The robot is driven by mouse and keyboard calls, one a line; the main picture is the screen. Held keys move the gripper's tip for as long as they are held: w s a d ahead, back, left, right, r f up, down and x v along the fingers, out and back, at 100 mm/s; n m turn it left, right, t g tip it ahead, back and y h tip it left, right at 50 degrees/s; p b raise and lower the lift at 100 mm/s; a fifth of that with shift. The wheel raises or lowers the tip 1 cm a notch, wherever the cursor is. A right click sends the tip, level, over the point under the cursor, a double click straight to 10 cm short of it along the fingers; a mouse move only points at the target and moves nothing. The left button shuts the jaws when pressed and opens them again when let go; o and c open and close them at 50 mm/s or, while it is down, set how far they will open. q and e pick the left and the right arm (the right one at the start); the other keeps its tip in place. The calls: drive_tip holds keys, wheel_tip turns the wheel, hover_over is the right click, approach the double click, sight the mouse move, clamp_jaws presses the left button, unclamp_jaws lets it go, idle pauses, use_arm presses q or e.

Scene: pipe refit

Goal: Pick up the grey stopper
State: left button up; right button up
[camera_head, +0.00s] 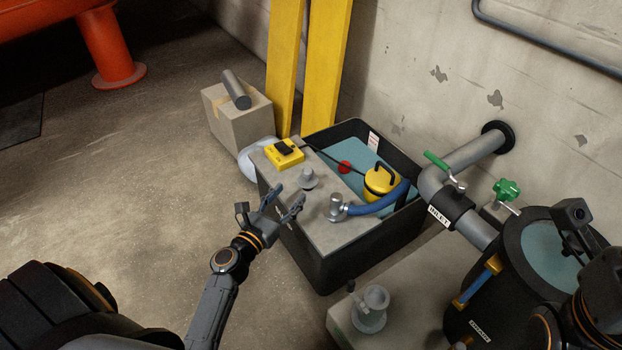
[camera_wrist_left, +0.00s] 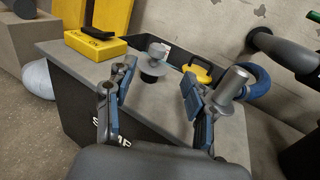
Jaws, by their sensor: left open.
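The grey stopper (camera_head: 308,180), a round flanged plug with a knob on top, stands upright on the grey top of the sump box (camera_head: 322,228). In the left wrist view the stopper (camera_wrist_left: 154,62) is between and beyond the fingertips. My left gripper (camera_head: 287,201) is open and empty, in front of the stopper and apart from it. Its two fingers also show in the left wrist view (camera_wrist_left: 156,86). My right gripper (camera_head: 574,222) is partly in view at the right edge, over the round tank; its jaws cannot be made out.
A yellow box (camera_head: 284,153) sits left of the stopper. A metal elbow with a blue hose (camera_head: 376,205) stands to its right. A yellow pump (camera_head: 382,182) is in the open sump. Another grey flanged fitting (camera_head: 370,310) stands on a block in front.

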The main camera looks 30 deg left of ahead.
sight(305, 177)
use_arm(q)
drive_tip(key=w, duration=0.5)
drive_tip(key=shift+w+d+f+b, duration=0.1)
drive_tip(key=shift+d+b, duration=0.05)
drive_tip(key=shift+b, duration=0.2)
drive_tip(key=w, duration=0.1)
drive_tip(key=w+b, duration=0.1)
drive_tip(key=w, duration=0.1)
drive_tip(key=w+f+b, duration=0.1)
drive_tip(key=w, duration=0.1)
drive_tip(key=shift+w+r, duration=0.1)
drive_tip(key=shift+w, duration=0.1)
drive_tip(key=shift+c, duration=0.4)
clamp_jaws()
